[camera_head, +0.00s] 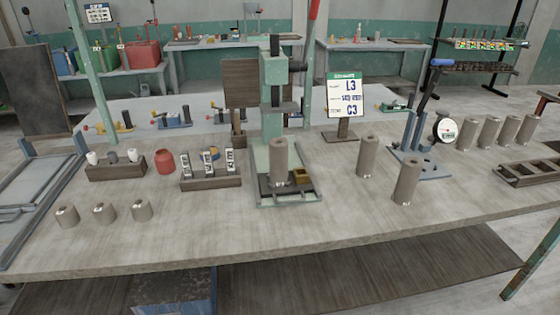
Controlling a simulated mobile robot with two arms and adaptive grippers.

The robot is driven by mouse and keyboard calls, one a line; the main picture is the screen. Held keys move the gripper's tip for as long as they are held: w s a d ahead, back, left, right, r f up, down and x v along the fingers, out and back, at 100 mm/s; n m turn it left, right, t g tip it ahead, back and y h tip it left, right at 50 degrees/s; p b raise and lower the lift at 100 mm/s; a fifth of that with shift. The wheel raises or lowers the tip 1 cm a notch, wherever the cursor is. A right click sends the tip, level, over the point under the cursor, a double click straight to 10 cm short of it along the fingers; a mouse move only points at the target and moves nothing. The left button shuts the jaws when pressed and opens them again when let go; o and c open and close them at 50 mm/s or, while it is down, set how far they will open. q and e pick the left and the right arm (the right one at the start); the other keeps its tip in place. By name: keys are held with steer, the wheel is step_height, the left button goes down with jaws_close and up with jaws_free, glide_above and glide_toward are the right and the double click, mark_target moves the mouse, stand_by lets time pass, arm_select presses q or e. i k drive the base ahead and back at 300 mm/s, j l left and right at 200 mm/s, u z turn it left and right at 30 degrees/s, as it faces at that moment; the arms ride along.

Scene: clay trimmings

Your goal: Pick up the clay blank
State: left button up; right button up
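Several grey-brown cylinders that look like clay stand on the workbench. A tall cylinder (278,163) stands upright on the base of the green press (272,75). Two more tall cylinders stand to its right, one farther back (367,158) and one nearer the front (406,181). A row of tall cylinders (491,133) stands at the far right. Several short cylinders (104,214) stand at the front left. I cannot tell which one is the task's clay blank. Neither of my grippers shows in the head view.
The grey workbench (330,220) is clear along its front. A rack with tags (210,184), a red jar (164,161) and a holder (117,172) stand at left. A sign (346,98) reads L3 and C3. A lever stand (420,165), round dial (446,128) and slotted tray (545,172) are at right.

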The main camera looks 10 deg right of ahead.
mark_target(278, 147)
steer(key=j+z, duration=0.4)
steer(key=k+j+z, duration=0.15)
steer(key=z, duration=0.2)
steer(key=k+j+z, duration=0.15)
steer(key=z, duration=0.25)
steer(key=j, duration=0.1)
